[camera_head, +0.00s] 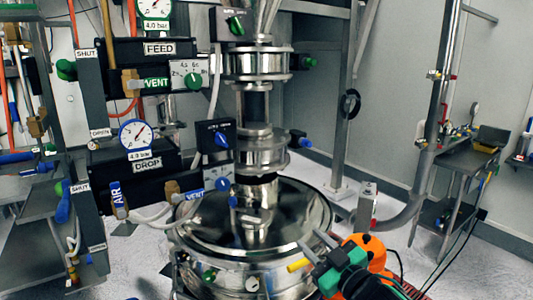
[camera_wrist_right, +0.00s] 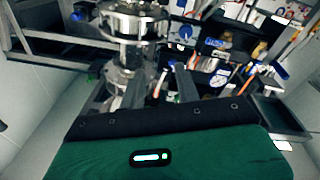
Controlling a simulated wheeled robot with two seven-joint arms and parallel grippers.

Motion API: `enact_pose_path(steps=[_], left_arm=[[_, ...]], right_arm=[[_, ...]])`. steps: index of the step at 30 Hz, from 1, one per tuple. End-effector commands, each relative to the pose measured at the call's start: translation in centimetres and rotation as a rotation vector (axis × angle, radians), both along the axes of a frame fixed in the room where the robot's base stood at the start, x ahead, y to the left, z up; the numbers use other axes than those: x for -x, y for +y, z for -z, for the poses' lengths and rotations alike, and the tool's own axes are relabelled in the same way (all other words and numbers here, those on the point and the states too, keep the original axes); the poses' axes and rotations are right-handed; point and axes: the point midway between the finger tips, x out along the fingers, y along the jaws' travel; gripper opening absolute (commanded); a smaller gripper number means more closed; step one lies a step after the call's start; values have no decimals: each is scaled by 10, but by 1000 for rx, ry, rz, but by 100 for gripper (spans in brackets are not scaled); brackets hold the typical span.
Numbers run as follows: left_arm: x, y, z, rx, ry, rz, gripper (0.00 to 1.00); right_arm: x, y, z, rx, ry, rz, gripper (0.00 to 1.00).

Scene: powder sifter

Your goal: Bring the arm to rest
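My right gripper (camera_head: 315,246) is at the lower middle right of the head view, at the end of my green, black and orange right arm. Its two grey fingers appear apart, with nothing seen between them. It is in front of the right rim of the large round steel vessel (camera_head: 215,262), and I cannot tell whether they touch. A yellow tip shows beside the fingers. In the right wrist view, the green gripper housing fills the bottom, with two grey fingers (camera_wrist_right: 160,86) beyond it. My left gripper is not in view.
A steel column (camera_head: 258,65) rises from the vessel. FEED (camera_head: 160,49) and DROP (camera_head: 147,164) panels with gauges, valves and hoses stand to its left. A steel post (camera_head: 440,85) and a small bench (camera_head: 470,160) stand at the right. Grey floor (camera_head: 480,260) is clear at lower right.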

Motion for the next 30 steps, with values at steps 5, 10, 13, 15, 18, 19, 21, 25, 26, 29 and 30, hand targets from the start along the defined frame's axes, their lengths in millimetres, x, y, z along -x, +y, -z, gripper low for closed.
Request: enact_pose_path(steps=[5, 10, 13, 15, 18, 19, 21, 25, 26, 29, 30], left_arm=[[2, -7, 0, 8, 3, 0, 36], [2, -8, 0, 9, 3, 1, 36], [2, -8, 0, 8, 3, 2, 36], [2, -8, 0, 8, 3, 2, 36], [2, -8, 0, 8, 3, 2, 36], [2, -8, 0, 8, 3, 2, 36], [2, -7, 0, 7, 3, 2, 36], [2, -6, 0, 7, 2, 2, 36], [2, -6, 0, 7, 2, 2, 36], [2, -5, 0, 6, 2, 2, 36], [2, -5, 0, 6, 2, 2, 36]], right_arm=[[27, -14, 70, 1, 217, 111, 33], [64, -34, 136, 23, 440, 223, 33], [93, -48, 173, 40, 579, 284, 33], [117, -58, 198, 57, 680, 327, 33], [155, -73, 232, 82, 828, 386, 33], [167, -78, 241, 91, 872, 402, 33], [195, -87, 259, 108, 969, 438, 33], [240, -101, 283, 139, 1117, 486, 33], [250, -104, 287, 145, 1147, 496, 33], [279, -112, 299, 165, 1238, 524, 33], [291, -115, 302, 173, 1272, 534, 33]])
